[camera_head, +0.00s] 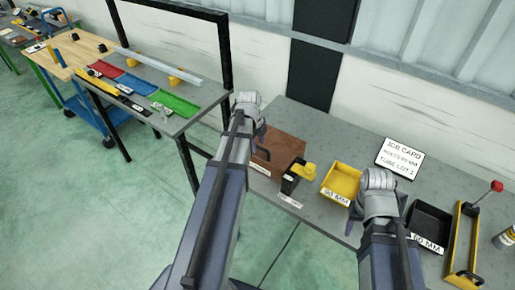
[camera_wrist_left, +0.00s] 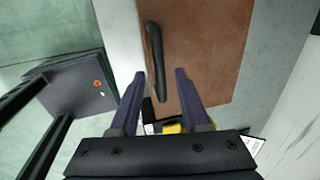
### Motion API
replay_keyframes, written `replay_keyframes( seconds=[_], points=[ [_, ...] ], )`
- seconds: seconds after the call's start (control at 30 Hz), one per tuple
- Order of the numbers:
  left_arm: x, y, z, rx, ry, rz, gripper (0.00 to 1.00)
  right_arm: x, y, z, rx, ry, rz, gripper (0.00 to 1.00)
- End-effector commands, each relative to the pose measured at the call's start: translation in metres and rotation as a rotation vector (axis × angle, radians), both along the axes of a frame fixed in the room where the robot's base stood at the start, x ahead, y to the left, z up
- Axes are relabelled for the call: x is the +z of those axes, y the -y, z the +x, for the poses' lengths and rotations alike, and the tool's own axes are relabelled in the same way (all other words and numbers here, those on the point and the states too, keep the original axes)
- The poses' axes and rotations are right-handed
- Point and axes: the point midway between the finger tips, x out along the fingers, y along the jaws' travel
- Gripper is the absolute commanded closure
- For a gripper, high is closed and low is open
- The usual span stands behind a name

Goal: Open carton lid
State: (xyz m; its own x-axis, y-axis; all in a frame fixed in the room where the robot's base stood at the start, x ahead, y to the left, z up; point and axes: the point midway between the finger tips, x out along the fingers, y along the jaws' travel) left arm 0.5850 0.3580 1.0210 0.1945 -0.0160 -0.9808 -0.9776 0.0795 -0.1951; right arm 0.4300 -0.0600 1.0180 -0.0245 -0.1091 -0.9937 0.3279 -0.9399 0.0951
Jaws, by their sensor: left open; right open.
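The brown carton (camera_head: 282,150) stands on the grey table, and its lid looks closed. In the left wrist view, the carton's brown top (camera_wrist_left: 215,45) fills the upper middle, with a black handle-like bar (camera_wrist_left: 154,55) along its left edge. My left gripper (camera_head: 260,130) is over the left part of the carton, and its wrist hides some of it. In the left wrist view, its fingers (camera_wrist_left: 160,75) are open, one on each side of the bar's near end; I cannot tell whether they touch it. My right gripper (camera_head: 377,208) is open near the yellow bin, its fingertips partly hidden.
A yellow bin (camera_head: 341,181), a black bin (camera_head: 429,222) and a yellow tray (camera_head: 463,240) stand to the right. A small black and yellow item (camera_head: 298,178) is beside the carton. A job card (camera_head: 400,158) lies behind. Another table (camera_head: 185,120) with coloured trays is at the left.

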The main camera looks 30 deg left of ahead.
Motion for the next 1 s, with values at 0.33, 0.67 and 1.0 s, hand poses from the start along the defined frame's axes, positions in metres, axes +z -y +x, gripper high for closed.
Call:
replay_keyframes(
  seconds=[0.33, 0.67, 1.0],
  points=[
    [-0.0012, 0.0000, 0.0003, 0.000, 0.000, 0.000, 0.60, -0.0011, 0.0000, 0.0000, 0.000, 0.000, 0.000, 0.50],
    [-0.0012, -0.0001, 0.0003, 0.000, 0.000, 0.000, 0.97, -0.0012, 0.0000, 0.0000, 0.000, 0.000, 0.000, 0.50],
    [-0.0013, -0.0001, 0.0004, 0.000, 0.000, 0.000, 1.00, -0.0012, 0.0000, 0.0000, 0.000, 0.000, 0.000, 0.50]
  ],
)
